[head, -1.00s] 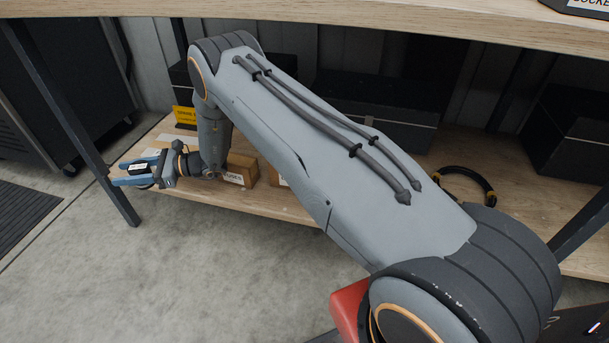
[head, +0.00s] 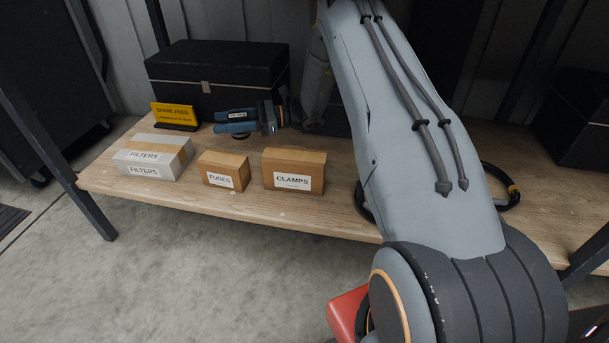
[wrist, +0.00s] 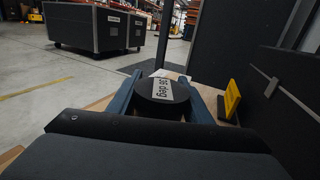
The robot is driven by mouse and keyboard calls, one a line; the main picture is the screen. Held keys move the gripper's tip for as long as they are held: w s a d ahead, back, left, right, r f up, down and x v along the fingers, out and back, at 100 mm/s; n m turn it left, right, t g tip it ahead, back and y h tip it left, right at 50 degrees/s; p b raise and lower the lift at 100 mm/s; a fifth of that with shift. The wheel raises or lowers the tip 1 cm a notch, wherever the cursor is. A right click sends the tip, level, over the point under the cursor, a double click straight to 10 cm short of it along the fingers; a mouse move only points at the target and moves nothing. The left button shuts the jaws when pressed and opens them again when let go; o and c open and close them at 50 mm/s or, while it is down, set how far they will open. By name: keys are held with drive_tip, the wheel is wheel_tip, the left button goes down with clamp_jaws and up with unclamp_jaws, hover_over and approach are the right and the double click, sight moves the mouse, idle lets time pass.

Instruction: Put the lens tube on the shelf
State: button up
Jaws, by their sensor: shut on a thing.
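The lens tube (wrist: 162,98) is a short black round piece with a white label reading "36 deg" on top. In the wrist view it sits between the two blue fingers of my gripper (wrist: 162,92), which is shut on it. In the head view my gripper (head: 234,122) points left, low over the wooden shelf (head: 240,205), behind the small boxes and in front of a black case. Only a dark bit of the tube (head: 240,136) shows under the fingers there. I cannot tell whether it touches the shelf.
A filters box (head: 152,157), a fuses box (head: 223,170) and a clamps box (head: 294,170) line the front edge. A yellow sign (head: 174,115) stands left of my gripper, and the black case (head: 215,75) behind. A dark ring (head: 512,190) lies at right.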

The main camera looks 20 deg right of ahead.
sight(248, 133)
drive_tip(key=v, duration=0.2)
drive_tip(key=b+v, duration=0.1)
drive_tip(key=v, duration=0.1)
drive_tip(key=shift+w+d+f, duration=0.1)
drive_tip(key=shift+w+d, duration=0.05)
drive_tip(key=shift+d, duration=0.25)
drive_tip(key=shift+d+f, duration=0.15)
drive_tip(key=shift+f, duration=0.15)
drive_tip(key=f, duration=0.1)
drive_tip(key=f+b, duration=0.1)
drive_tip(key=f, duration=0.1)
drive_tip(key=f+b, duration=0.1)
drive_tip(key=shift+d+f, duration=0.25)
drive_tip(key=shift+d, duration=0.05)
drive_tip(key=shift+a+f+b, duration=0.1)
drive_tip(key=shift+f+b, duration=1.35)
drive_tip(key=shift+f, duration=0.9)
drive_tip(key=shift+f, duration=0.15)
drive_tip(key=o, duration=1.4)
